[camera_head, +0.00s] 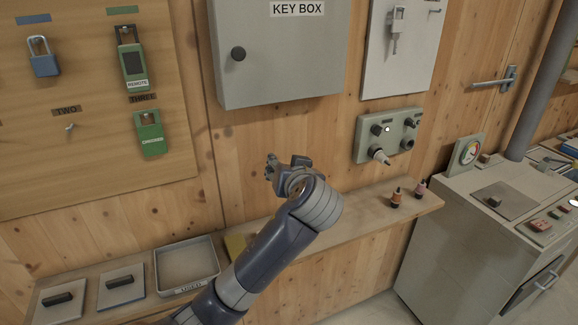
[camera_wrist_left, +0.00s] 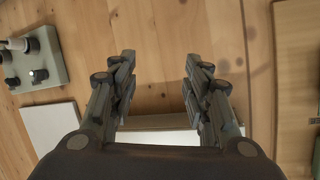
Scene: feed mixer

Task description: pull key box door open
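The grey key box (camera_head: 285,55), labelled KEY BOX, is mounted on the wooden wall at the top of the head view. Its door appears shut, with a round black knob (camera_head: 238,54) at its left side. My left gripper (camera_head: 276,168) is below the box, in front of the wall, apart from the knob. In the left wrist view the left gripper (camera_wrist_left: 159,66) has its fingers spread with nothing between the tips. A pale surface, apparently the key box (camera_wrist_left: 160,137), shows low between the fingers. The knob is not visible there. My right gripper is not in view.
A board (camera_head: 90,180) with padlocks and tags hangs left of the box. A control panel (camera_head: 375,125) with knobs is at the right. Below, a shelf (camera_head: 350,220) holds a tray (camera_head: 186,262) and small bottles (camera_head: 396,198). The wall around the gripper is clear.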

